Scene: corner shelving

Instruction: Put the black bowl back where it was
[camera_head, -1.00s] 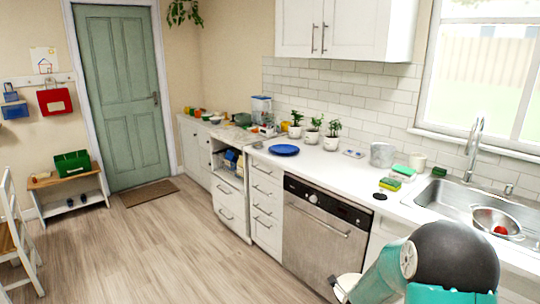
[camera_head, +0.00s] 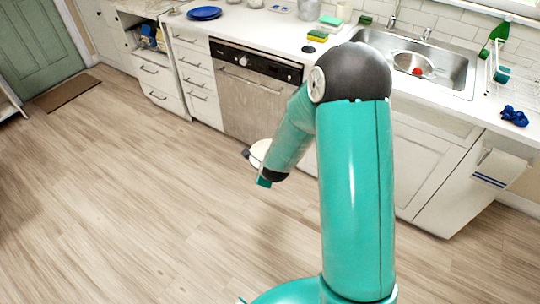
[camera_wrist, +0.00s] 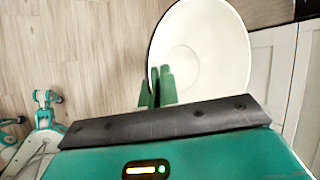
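A bowl with a cream-white inside (camera_wrist: 205,50) fills the upper middle of the wrist view. My gripper's green fingers (camera_wrist: 158,88) are close together at its near left rim, one on each side of the rim, shut on it. In the head view the bowl (camera_head: 259,153) shows as a small white shape with a dark edge, beyond my arm and in front of the dishwasher. It hangs over open floor. Its outer side is mostly hidden.
A dish rack (camera_head: 515,75) stands at the right. The wooden floor (camera_head: 120,200) is clear at the left.

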